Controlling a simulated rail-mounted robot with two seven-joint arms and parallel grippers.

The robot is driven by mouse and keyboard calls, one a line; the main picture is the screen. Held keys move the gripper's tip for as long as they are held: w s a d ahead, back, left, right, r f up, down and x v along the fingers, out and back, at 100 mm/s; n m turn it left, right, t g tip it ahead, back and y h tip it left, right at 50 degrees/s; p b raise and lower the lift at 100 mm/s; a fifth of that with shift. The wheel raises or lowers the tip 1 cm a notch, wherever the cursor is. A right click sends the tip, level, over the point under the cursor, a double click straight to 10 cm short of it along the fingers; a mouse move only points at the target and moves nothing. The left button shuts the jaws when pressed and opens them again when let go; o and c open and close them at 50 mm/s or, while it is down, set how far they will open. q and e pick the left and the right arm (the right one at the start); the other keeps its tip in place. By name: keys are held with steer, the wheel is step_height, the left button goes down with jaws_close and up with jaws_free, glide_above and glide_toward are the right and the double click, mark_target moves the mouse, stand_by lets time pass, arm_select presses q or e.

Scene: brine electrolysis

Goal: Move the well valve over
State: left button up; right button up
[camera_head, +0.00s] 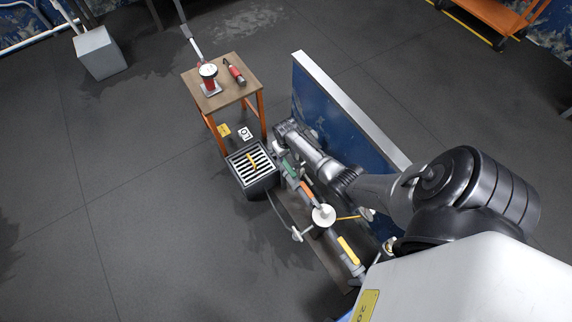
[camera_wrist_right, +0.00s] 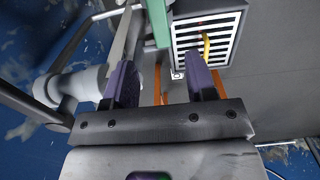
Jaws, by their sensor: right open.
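Several lever handles sit along a grey pipe run beside a blue panel: a green lever (camera_head: 289,168), an orange lever (camera_head: 307,190) and a yellow lever (camera_head: 347,249). I cannot tell from the pictures which one is the well valve. My right gripper (camera_head: 282,146) is at the far end of the pipe run, near the green lever; its fingers are hard to make out there. In the right wrist view my right gripper (camera_wrist_right: 160,78) is open with nothing between its purple-padded fingers. The green lever (camera_wrist_right: 158,20) shows just beyond them. My left gripper is not in view.
A black box with a striped grate (camera_head: 252,168) and a yellow bar stands by the pipe's far end. Beyond it is a small wooden table (camera_head: 222,97) with red tools. The blue panel (camera_head: 335,110) stands close along my right arm.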

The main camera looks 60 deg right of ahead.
mark_target(286, 164)
step_height(286, 164, down, 8)
steer(key=b, duration=0.4)
steer(key=shift+r, duration=0.25)
steer(key=shift+f+b, duration=0.25)
steer(key=shift+b, duration=0.1)
steer(key=c, duration=0.7)
jaws_close()
